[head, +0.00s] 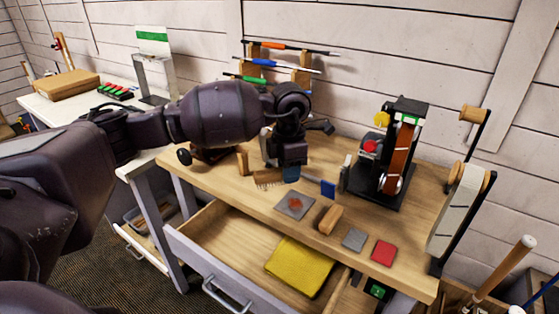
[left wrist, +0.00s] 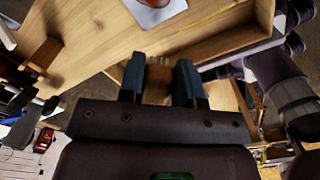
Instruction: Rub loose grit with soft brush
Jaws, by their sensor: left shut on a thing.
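My left gripper (head: 285,172) reaches over the workbench from the left. In the left wrist view its two dark blue-grey fingers (left wrist: 159,82) are shut on a wooden brush (left wrist: 158,78) with tan bristles. The brush also shows in the head view (head: 267,179), beside the fingers, low over the bench; whether the bristles touch the top cannot be told. A grey square plate with a reddish-brown patch (head: 295,205) lies on the bench to the right and nearer, apart from the brush. It also shows at the top of the left wrist view (left wrist: 155,4). My right gripper is not in view.
A wooden block (head: 328,218), grey pad (head: 354,239) and red pad (head: 383,251) lie along the front of the bench (head: 222,184). An open drawer holds a yellow cloth (head: 299,266). A belt machine (head: 398,155) stands at the right. Clubs rest on a rack (head: 300,78) behind.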

